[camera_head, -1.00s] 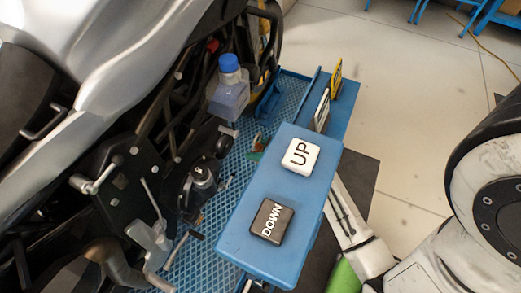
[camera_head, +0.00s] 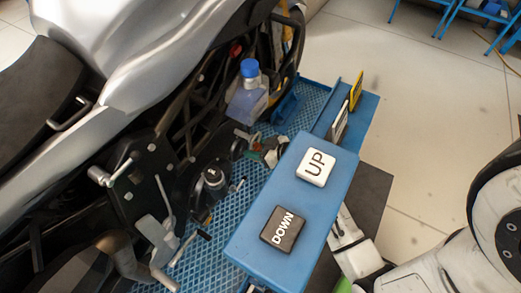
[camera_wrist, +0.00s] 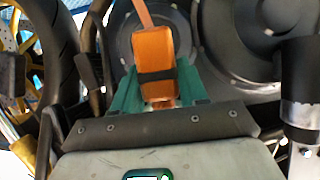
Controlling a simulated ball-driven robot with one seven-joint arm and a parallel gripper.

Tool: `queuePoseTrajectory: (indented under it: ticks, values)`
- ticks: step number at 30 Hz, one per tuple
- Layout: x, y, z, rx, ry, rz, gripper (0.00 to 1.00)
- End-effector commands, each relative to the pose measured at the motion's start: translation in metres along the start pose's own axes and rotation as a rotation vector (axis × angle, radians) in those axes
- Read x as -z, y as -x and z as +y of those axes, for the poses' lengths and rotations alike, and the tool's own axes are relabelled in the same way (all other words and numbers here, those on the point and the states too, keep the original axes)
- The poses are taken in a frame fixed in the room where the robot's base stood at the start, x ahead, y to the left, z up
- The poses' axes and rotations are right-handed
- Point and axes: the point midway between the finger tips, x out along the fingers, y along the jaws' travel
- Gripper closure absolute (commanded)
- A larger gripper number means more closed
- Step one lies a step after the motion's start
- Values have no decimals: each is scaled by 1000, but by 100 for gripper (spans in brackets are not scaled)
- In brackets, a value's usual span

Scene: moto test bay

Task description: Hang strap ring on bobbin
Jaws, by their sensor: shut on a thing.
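In the wrist view, my gripper (camera_wrist: 157,84) has teal fingers closed on either side of an orange strap piece (camera_wrist: 155,50) with a black band around it. A narrow orange strap runs up from this piece to the top edge of the picture. I cannot make out a ring on it. In the head view, my gripper (camera_head: 271,157) shows only as a small teal patch beyond the blue control box, which hides most of it. I cannot pick out the bobbin with certainty in either view.
The silver motorcycle (camera_head: 150,40) fills the left of the head view, above a blue textured platform (camera_head: 215,240). A blue box with an UP button (camera_head: 315,166) and a DOWN button (camera_head: 282,229) stands in front. A blue-capped bottle (camera_head: 247,95) is near. Open floor lies right.

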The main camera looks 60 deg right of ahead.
Motion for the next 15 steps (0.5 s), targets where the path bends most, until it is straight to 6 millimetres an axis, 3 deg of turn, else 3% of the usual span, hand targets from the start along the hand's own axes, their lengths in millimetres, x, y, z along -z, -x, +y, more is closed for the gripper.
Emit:
queuePoseTrajectory:
  ticks: [15]
  values:
    - [7,-26,0,0,1,1,93]
